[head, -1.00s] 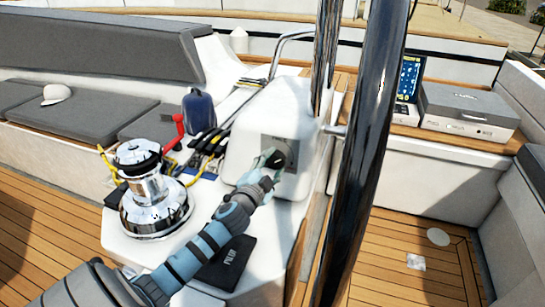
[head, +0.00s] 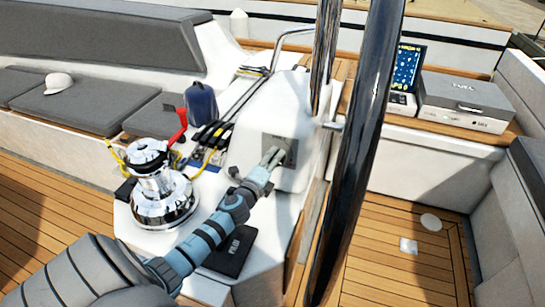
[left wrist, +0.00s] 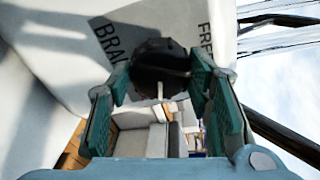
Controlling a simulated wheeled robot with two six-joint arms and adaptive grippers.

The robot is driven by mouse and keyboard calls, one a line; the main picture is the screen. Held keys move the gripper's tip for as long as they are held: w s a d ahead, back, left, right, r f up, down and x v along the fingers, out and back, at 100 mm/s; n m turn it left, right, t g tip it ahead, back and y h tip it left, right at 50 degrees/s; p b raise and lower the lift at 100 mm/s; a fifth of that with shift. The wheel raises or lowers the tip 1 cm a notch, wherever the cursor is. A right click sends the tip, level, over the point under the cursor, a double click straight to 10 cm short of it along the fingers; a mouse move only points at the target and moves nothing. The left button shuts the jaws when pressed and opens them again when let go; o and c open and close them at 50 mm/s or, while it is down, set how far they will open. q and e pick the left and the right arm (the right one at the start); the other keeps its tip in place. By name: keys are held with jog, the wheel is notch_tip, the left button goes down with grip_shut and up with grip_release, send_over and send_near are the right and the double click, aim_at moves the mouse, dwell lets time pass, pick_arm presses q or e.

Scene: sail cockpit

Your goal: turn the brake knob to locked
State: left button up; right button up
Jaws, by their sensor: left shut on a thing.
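The brake knob (left wrist: 160,62) is dark and round, on a grey plate (head: 289,152) on the white cockpit pedestal. In the left wrist view, lettering starting "BRA" (left wrist: 106,38) is to its left and "FRE" (left wrist: 206,40) to its right; the rest is hidden. My left gripper (head: 272,157) is at the plate, its teal fingers (left wrist: 159,85) on both sides of the knob and shut on it. A short pale mark shows at the knob's lower edge in the wrist view. In the head view the gripper hides most of the knob. My right gripper is not in view.
A chrome winch (head: 160,190) stands left of the pedestal. A black wallet-like item (head: 232,250) lies below my left forearm. A thick chrome pole (head: 365,150) rises just right of the pedestal.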

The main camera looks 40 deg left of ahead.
pick_arm(q)
jog(key=shift+r+m+p, duration=0.1)
jog(key=shift+m+p, duration=0.5)
jog(key=shift+m, duration=0.7)
jog(key=o, duration=1.2)
jog(key=shift+c, duration=0.2)
jog(key=v, duration=1.2)
